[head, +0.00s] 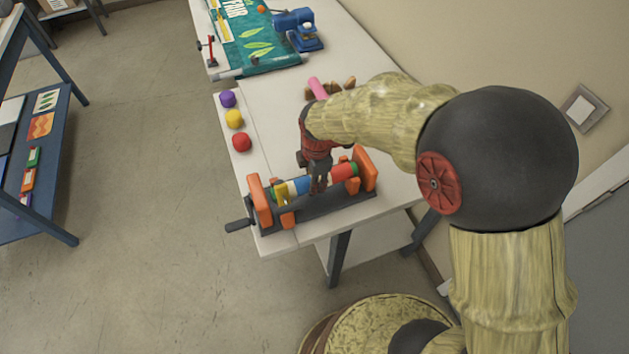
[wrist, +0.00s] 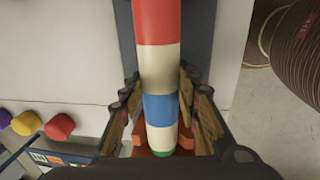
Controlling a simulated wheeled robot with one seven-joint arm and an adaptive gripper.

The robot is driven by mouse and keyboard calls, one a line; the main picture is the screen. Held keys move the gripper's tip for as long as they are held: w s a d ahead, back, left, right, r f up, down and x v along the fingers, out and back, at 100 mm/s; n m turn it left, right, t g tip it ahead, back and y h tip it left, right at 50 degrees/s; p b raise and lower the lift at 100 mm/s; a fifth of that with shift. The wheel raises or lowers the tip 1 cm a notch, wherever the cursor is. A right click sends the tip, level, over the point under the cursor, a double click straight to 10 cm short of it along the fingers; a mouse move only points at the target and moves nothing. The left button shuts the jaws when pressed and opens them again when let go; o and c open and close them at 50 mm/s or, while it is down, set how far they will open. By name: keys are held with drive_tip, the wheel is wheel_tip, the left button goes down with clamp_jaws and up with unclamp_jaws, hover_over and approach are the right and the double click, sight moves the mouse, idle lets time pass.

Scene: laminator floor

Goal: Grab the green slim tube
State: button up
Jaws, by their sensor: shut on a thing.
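A slim tube (head: 304,184) with red, cream and blue bands and green ends lies across a dark cradle with orange end brackets on the table. It also shows in the wrist view (wrist: 160,105), running between my fingers, with a green end (wrist: 163,153) at the bottom. No wholly green tube shows. My gripper (head: 318,187) reaches down over the middle of this tube and is shut on it. In the wrist view my gripper (wrist: 160,82) has a finger on each side of it. The contact faces are partly hidden.
The cradle's orange bracket (head: 260,201) and crank handle (head: 238,225) stand at the table's front left. Purple, yellow and red knobs (head: 241,142) line its left edge. A pink tube (head: 317,88) and a blue device (head: 298,30) lie farther back.

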drive_tip(key=c, duration=0.5)
drive_tip(key=shift+r, duration=0.1)
